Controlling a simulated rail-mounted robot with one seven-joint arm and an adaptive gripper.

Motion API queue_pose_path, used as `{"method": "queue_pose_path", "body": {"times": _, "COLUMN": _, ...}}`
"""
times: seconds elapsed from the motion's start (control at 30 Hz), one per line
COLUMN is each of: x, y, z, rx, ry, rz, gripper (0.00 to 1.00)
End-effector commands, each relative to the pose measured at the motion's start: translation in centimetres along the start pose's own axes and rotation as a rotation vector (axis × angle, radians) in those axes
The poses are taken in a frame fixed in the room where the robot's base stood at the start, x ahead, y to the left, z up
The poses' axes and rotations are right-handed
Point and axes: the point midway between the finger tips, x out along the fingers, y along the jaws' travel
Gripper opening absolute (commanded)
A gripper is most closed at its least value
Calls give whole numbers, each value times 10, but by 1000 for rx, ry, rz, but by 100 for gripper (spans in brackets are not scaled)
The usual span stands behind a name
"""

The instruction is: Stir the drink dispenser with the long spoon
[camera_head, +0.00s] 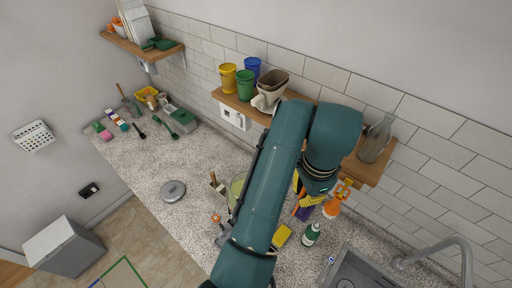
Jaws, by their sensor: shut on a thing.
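A pale green vessel (236,190), which looks like the drink dispenser, stands on the counter mid-picture. My arm hides most of it, so its opening and contents cannot be made out. My gripper (309,198) is to its right, low over the counter near the bottles, partly hidden by my own arm. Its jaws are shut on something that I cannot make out. I cannot pick out the long spoon for certain. A round grey lid (172,191) lies flat on the counter left of the vessel.
A small holder with utensils (217,187) stands just left of the vessel. A yellow brush or sponge (282,235), a green bottle (311,234) and an orange spray bottle (336,204) crowd the right. A sink (352,270) lies beyond.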

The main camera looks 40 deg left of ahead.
Motion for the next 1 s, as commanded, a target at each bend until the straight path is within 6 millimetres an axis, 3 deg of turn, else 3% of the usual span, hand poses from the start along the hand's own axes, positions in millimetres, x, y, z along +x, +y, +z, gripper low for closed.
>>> {"method": "queue_pose_path", "body": {"times": 0.03, "x": -5, "y": -29, "z": 13, "rx": 92, "ry": 5, "rz": -18, "gripper": 0}}
{"method": "queue_pose_path", "body": {"times": 0.2, "x": -18, "y": -107, "z": 61, "rx": 474, "ry": 25, "rz": -67, "gripper": 0}}
{"method": "queue_pose_path", "body": {"times": 0.33, "x": -27, "y": -142, "z": 92, "rx": 685, "ry": 43, "rz": -93, "gripper": 0}}
{"method": "queue_pose_path", "body": {"times": 0.57, "x": -27, "y": -157, "z": 108, "rx": 805, "ry": 55, "rz": -102, "gripper": 0}}
{"method": "queue_pose_path", "body": {"times": 1.0, "x": 10, "y": -153, "z": 106, "rx": 802, "ry": 54, "rz": -100, "gripper": 0}}
